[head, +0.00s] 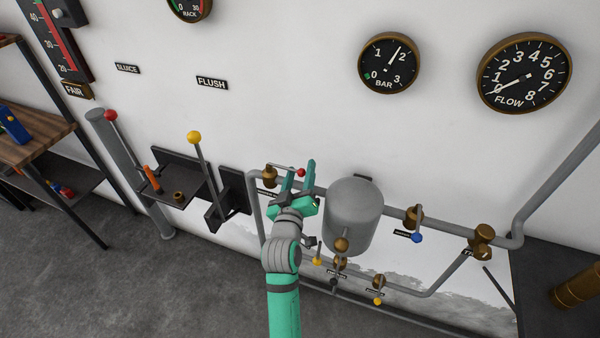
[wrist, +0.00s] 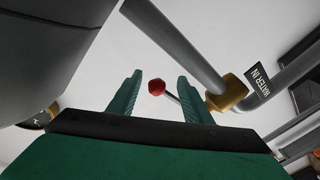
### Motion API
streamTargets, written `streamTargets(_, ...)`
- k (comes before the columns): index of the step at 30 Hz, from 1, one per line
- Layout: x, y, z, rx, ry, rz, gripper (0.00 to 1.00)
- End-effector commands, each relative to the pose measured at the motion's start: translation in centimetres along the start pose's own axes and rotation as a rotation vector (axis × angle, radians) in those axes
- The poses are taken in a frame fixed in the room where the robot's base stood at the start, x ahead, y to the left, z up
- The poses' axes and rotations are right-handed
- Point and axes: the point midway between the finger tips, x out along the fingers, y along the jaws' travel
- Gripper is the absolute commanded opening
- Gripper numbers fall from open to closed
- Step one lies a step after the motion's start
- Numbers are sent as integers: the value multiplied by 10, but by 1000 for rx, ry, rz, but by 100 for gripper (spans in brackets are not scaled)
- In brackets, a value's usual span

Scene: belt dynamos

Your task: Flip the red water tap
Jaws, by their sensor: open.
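The red water tap has a red ball knob (head: 301,173) on a thin lever and a brass valve body (head: 269,176) on the grey pipe, left of the grey tank. In the wrist view the red knob (wrist: 156,87) shows between my two fingers, near their tips, with its lever running right to the brass body (wrist: 227,93) beside a "WATER IN" label (wrist: 259,82). My gripper (head: 298,174) is open, its teal fingers apart on either side of the knob. I cannot tell whether a finger touches it.
The grey tank (head: 353,215) stands close to the right of my gripper. A blue-knobbed tap (head: 417,237) and yellow-knobbed taps (head: 377,301) lie further right and below. A tall yellow-knobbed lever (head: 194,137) stands to the left. The wall above is clear below the gauges.

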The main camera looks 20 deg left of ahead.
Motion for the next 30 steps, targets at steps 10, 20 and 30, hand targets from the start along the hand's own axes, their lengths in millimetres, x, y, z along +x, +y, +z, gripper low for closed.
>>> streamTargets(10,0,0,-1,0,1,0,2)
streamTargets(20,-1,0,-3,3,5,1,0)
streamTargets(30,-2,5,-2,3,-8,28,0)
